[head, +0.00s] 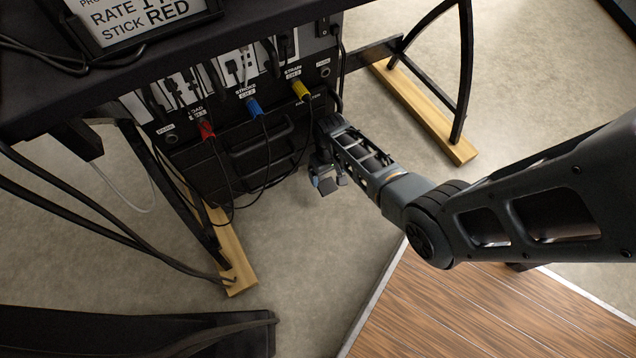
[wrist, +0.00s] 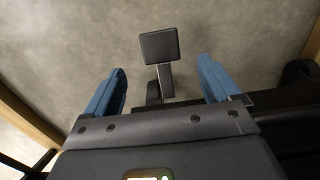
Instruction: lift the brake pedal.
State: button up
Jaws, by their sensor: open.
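The brake pedal (wrist: 160,46) shows in the wrist view as a dark square pad on a short metal arm, above the pale floor. My gripper (wrist: 161,66) has its two blue fingers spread wide, one on each side of the pedal's arm. The pad shows beyond the fingertips, and I see no contact with it. The pedal's lower end is hidden behind my gripper. In the head view my gripper (head: 326,183) is low in front of the black panel. There I cannot clearly tell the pedal from the fingers.
The black panel (head: 255,165) carries red, blue and yellow plugs with hanging cables. Wooden feet (head: 232,262) of the black table frame stand on the floor to the left and back right (head: 425,110). A wood-topped surface (head: 470,310) lies at front right. Open floor lies between.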

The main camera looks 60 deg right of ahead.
aim_at(327, 186)
notch_tip(327, 186, down, 8)
jog(key=b, duration=0.4)
jog(key=shift+r+b, duration=0.2)
jog(key=shift+b, duration=0.1)
jog(key=shift+c, duration=0.3)
